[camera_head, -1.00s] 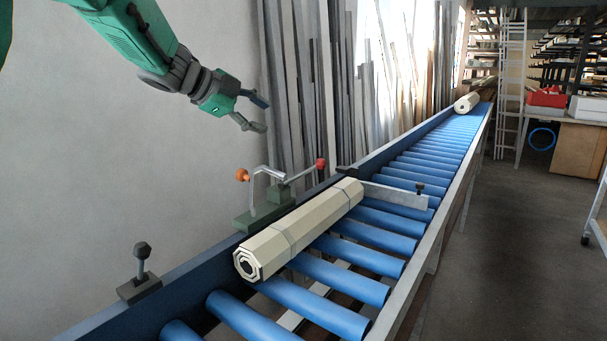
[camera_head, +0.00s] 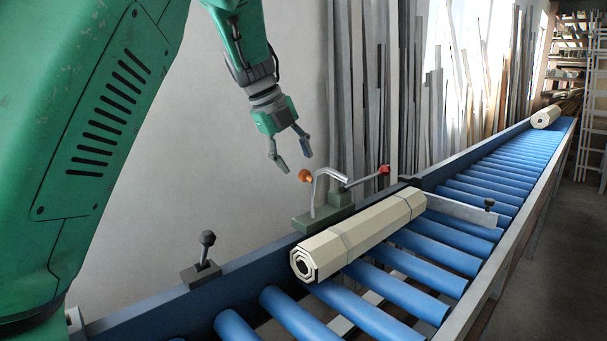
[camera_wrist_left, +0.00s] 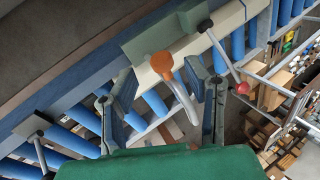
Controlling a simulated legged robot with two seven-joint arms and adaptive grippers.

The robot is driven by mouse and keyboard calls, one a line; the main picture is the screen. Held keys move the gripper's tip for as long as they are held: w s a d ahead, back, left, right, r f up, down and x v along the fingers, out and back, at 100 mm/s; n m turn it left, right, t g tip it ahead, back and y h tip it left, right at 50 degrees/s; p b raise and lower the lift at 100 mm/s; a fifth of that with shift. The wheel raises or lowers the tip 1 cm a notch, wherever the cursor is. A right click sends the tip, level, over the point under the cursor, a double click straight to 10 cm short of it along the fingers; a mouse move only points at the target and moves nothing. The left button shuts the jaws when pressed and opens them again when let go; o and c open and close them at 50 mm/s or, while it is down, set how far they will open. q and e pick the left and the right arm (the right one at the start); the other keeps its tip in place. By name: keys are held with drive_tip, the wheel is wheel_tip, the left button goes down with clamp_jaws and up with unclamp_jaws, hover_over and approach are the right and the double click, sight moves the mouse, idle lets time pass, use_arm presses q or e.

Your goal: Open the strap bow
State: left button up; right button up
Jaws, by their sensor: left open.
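The strap bow (camera_head: 318,191) is a bent pale grey bar with an orange knob (camera_head: 305,176). It stands upright on a green block (camera_head: 323,217) at the conveyor's far side rail. In the left wrist view the orange knob (camera_wrist_left: 161,63) appears between the fingertips, with the bow (camera_wrist_left: 183,98) running down to the right. My left gripper (camera_head: 296,163) is open and empty, pointing down just above and left of the knob, apparently apart from it. A cream roll of shutter profiles (camera_head: 360,235) lies beside the block on the rollers. My right gripper is out of view.
A red-knobbed lever (camera_head: 365,178) stands right of the bow. A black-knobbed post (camera_head: 206,250) is on the rail at left. A grey stop plate (camera_head: 462,209) crosses the blue rollers (camera_head: 375,317). Long profiles (camera_head: 400,90) lean on the wall behind.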

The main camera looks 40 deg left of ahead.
sight(302, 171)
use_arm(q)
drive_tip(key=x, duration=0.3)
drive_tip(key=shift+w+d+f, duration=0.25)
drive_tip(key=shift+d+f, duration=0.05)
drive_tip(key=shift+f, duration=0.2)
drive_tip(key=shift+a, duration=0.1)
clamp_jaws()
drive_tip(key=a+h+p, duration=0.1)
drive_tip(key=p, duration=0.2)
drive_tip(key=a+f+h+p, duration=0.1)
drive_tip(key=p, duration=0.2)
drive_tip(key=shift+w+a+n, duration=0.1)
drive_tip(key=shift+a+n, duration=0.05)
drive_tip(key=shift+n, duration=0.15)
